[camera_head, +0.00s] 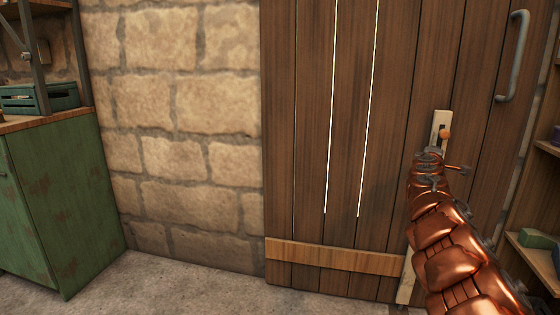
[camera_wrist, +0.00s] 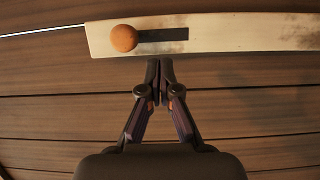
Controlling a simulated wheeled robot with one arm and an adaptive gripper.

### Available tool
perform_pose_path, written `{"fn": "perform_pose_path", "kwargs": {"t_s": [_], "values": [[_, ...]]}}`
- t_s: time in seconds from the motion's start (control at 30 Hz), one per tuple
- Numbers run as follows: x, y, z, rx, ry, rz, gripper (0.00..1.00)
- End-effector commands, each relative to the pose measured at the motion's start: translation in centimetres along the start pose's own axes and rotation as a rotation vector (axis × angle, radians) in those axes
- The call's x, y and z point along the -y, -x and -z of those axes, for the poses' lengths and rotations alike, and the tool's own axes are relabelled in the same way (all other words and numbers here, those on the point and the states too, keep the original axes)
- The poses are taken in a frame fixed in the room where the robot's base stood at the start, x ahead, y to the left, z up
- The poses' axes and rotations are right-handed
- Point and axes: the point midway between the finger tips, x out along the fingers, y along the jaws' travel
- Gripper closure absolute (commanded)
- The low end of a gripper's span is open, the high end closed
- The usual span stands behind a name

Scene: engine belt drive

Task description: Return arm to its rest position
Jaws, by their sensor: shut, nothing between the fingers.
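My copper-coloured arm (camera_head: 445,240) reaches up from the lower right in the head view, in front of a brown plank door. Its end is close to a pale plate with a slot (camera_head: 440,122) and an orange knob (camera_head: 445,134). In the wrist view my gripper (camera_wrist: 160,66) is shut and empty, its fingertips just beside the edge of the pale plate (camera_wrist: 230,33). The orange knob (camera_wrist: 124,38) sits at the left end of the dark slot, apart from the fingers. I cannot tell if the fingertips touch the plate.
The plank door (camera_head: 305,130) has a grey handle (camera_head: 515,55) at upper right and a lighter cross board (camera_head: 330,257). A stone wall (camera_head: 180,120) and green cabinet (camera_head: 55,200) stand left. Wooden shelves (camera_head: 535,245) are close to the arm's right. Bare floor (camera_head: 180,290) shows below.

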Motion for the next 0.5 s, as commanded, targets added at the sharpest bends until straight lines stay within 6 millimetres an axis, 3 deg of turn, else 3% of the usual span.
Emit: {"fn": "perform_pose_path", "kwargs": {"t_s": [0.03, 0.2, 0.4, 0.5], "values": [[-3.7, 0.6, -0.9, 0.043, -0.013, -0.008, 1.0], [-11.9, 3.7, -5.6, 0.221, -0.093, -0.021, 1.0], [-19.5, 9.2, -10.7, 0.413, -0.226, -0.007, 1.0], [-22.1, 12.3, -12.8, 0.496, -0.303, 0.02, 1.0]]}}
